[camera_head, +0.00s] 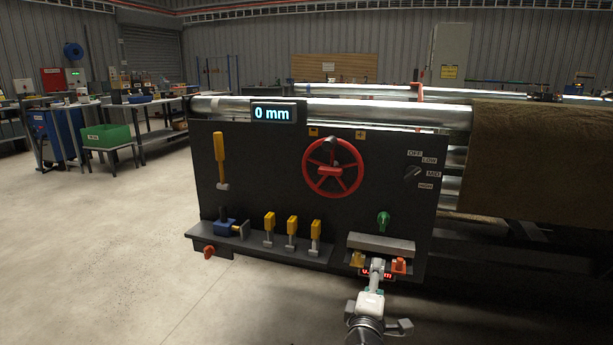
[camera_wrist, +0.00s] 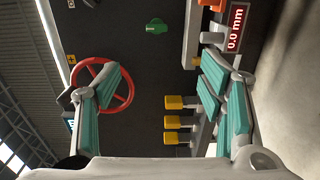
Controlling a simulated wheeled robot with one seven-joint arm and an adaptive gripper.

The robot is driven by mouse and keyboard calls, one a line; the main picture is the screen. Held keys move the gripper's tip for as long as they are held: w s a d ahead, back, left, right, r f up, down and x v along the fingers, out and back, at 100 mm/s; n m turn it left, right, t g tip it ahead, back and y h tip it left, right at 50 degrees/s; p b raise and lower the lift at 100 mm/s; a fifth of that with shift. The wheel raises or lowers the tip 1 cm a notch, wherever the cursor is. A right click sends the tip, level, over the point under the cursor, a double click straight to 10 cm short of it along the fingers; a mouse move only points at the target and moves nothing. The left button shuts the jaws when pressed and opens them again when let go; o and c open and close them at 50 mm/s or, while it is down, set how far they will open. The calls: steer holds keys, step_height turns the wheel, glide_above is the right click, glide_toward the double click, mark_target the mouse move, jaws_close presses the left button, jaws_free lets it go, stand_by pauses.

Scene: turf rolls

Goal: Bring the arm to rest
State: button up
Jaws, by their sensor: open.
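My gripper (camera_head: 376,268) is at the lower right of the dark control panel (camera_head: 268,165) in the head view, reaching toward it. In the wrist view my gripper (camera_wrist: 162,82) has its two teal-padded fingers spread wide, with nothing between them. That view is turned on its side, with the floor at right. From the head, the fingers overlap the small red readout, so their gap from the panel is hard to tell.
The panel carries a red handwheel (camera_head: 333,168), a green knob (camera_head: 383,218), several yellow levers (camera_head: 291,228) and a grey bar (camera_head: 381,243). A brown turf roll (camera_head: 545,155) lies at right. Open floor (camera_head: 110,240) spreads to the left.

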steer(key=s+d+f+m+g, duration=0.7)
steer(key=s+f+m+g, duration=0.4)
steer(key=s+g, duration=0.1)
steer(key=s+a+r+m+g+y, duration=0.15)
steer(key=s+a+r+y, duration=0.25)
steer(key=s+r, duration=0.45)
steer(key=s+a+r+m+g+y, duration=0.1)
steer(key=s+a+r+g+y, duration=0.25)
steer(key=s+r, duration=0.45)
steer(key=s+d+r+h, duration=0.2)
steer(key=s+d+r, duration=0.2)
steer(key=s+r, duration=0.8)
step_height(320, 180, up, 24)
steer(key=s+t+p, duration=0.2)
steer(key=t+p, duration=0.2)
steer(key=p, duration=2)
steer(key=shift+r+m+p, duration=0.25)
steer(key=shift+m+p, duration=0.05)
steer(key=shift+m, duration=0.05)
